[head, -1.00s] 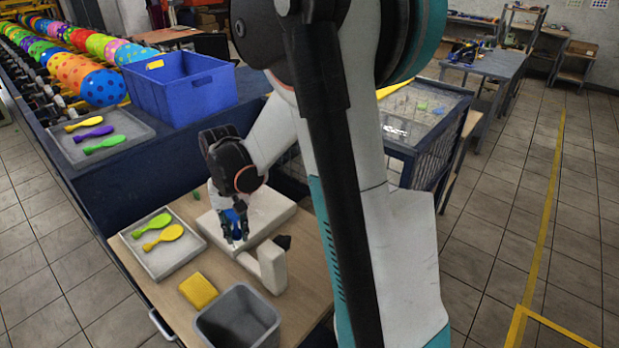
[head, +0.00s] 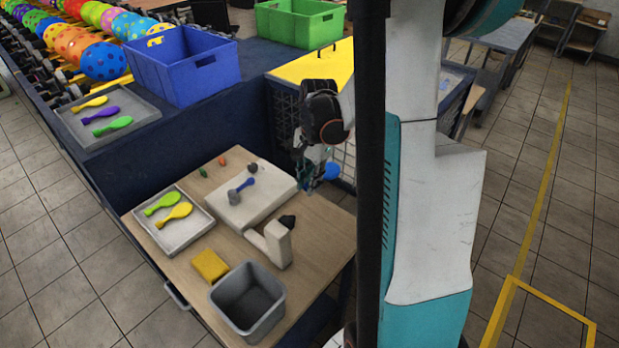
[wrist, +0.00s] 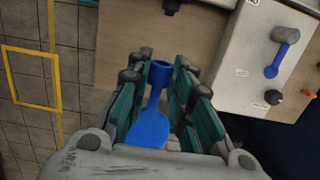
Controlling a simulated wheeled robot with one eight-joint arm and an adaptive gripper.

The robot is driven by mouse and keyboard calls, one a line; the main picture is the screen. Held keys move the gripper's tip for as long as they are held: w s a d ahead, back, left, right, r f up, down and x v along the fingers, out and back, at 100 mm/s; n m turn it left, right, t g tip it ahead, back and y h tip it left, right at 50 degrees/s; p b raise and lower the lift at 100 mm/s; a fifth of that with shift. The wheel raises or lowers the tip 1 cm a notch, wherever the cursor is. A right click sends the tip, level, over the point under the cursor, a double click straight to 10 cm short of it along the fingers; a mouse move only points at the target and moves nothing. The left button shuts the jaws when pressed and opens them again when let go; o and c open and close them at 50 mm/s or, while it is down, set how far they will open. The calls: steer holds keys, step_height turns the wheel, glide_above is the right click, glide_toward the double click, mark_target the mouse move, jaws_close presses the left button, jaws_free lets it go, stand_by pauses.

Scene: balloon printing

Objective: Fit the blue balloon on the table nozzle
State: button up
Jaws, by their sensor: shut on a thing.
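My gripper (head: 314,172) is shut on the blue balloon (head: 332,171) and holds it in the air by the table's right edge. In the wrist view, the balloon (wrist: 150,128) lies between the teal fingers of my gripper (wrist: 157,75), its rimmed neck pointing up the picture. The white device (head: 268,208) on the table has an upright arm with a dark tip (head: 287,221), which looks like the nozzle. That tip is well apart from the balloon. A blue lever with a grey round end (head: 236,196) lies on the device's flat part, also seen in the wrist view (wrist: 285,35).
A grey tray (head: 157,226) with green and yellow balloons is at the table's left. A yellow block (head: 210,265) and grey bin (head: 223,310) stand in front. A blue crate (head: 190,75) stands behind. Clear floor lies right of the table.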

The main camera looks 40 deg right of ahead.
steer(key=a+f+b, duration=0.3)
steer(key=f+b, duration=0.1)
steer(key=f, duration=0.3)
steer(key=shift+s+a+b, duration=0.3)
steer(key=shift+a+b, duration=0.05)
stand_by(0.4)
steer(key=shift+s+a, duration=0.1)
steer(key=shift+a, duration=0.8)
stand_by(1.6)
steer(key=o, duration=0.8)
